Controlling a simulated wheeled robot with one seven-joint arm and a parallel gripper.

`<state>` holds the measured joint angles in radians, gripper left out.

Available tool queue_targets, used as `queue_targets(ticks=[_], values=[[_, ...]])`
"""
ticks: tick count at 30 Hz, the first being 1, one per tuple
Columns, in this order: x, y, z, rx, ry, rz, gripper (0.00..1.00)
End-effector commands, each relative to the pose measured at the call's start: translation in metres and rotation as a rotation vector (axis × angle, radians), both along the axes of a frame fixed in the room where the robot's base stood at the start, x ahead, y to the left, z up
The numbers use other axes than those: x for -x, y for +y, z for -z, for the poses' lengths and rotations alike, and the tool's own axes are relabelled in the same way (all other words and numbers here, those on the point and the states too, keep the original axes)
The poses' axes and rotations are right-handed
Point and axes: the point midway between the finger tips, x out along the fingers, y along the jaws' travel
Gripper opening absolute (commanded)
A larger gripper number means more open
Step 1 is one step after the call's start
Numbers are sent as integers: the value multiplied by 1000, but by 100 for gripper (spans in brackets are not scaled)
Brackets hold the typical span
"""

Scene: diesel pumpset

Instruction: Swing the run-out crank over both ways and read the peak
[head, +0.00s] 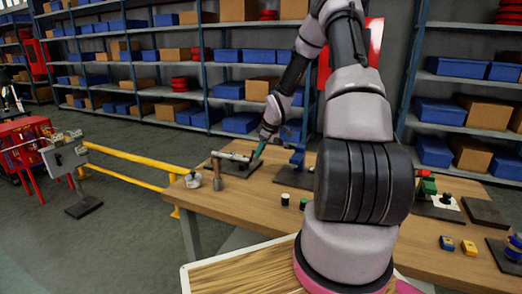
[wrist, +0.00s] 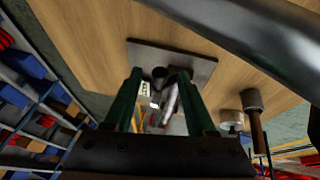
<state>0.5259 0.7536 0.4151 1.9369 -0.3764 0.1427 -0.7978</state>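My gripper (head: 257,156) is over the left end of the wooden bench, beside a rig with a pale shaft (head: 232,156) on a dark base plate (head: 238,170). In the wrist view my gripper (wrist: 160,73) has its two green fingers apart. A small dark post and a grey metal piece (wrist: 170,102) show between them, with a gap on both sides. The rig's plate (wrist: 205,67) lies beyond the fingertips, and a thick shiny shaft (wrist: 250,35) crosses the upper right. I cannot tell which part is the crank, and no dial reading can be made out.
A blue fixture (head: 297,160) is right of the rig. Dark-and-white small parts (head: 285,199) lie in front. A yellow rail (head: 130,157) runs left of the bench.

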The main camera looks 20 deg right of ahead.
Motion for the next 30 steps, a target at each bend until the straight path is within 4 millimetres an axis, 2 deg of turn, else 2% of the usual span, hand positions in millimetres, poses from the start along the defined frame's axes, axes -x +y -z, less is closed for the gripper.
queue_targets(ticks=[1,4,17,30], values=[[0,0,0,0,0,0,38],[0,0,0,0,0,0,0],[-3,-4,1,-46,41,6,0],[-15,-15,13,-278,269,5,0]])
